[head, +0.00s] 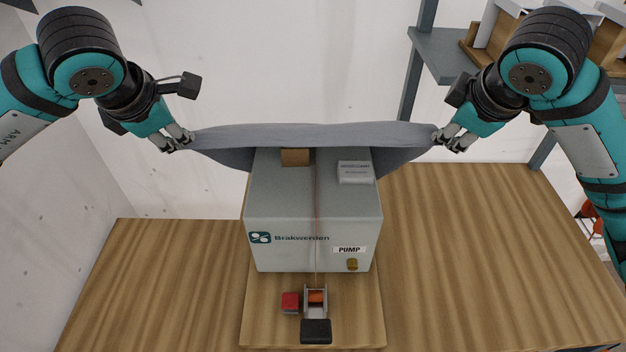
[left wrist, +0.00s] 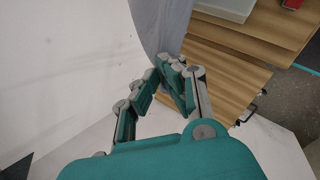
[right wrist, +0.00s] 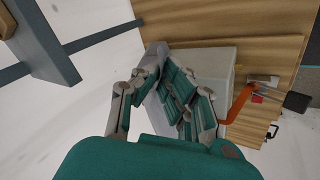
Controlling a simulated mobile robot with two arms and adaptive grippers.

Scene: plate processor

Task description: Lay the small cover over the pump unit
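The pump unit (head: 290,205) is a pale grey box with "Brakwerden" and "PUMP" labels on its front, in the middle of the head view. The small cover (head: 310,134) is a grey-blue cloth stretched between both grippers across the back of the unit's top. My left gripper (head: 184,138) is shut on the cover's left end. My right gripper (head: 442,140) is shut on its right end. The cloth also shows at the fingertips in the left wrist view (left wrist: 165,30) and the right wrist view (right wrist: 153,58). The unit's front and the front of its top are bare.
A small brown block (head: 296,157) and a white labelled box (head: 355,172) sit on the unit's top. A red item (head: 290,303) and a clamp-like device (head: 316,310) are in front of it. The wooden table (head: 470,240) is clear at both sides. A grey shelf (head: 445,62) stands back right.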

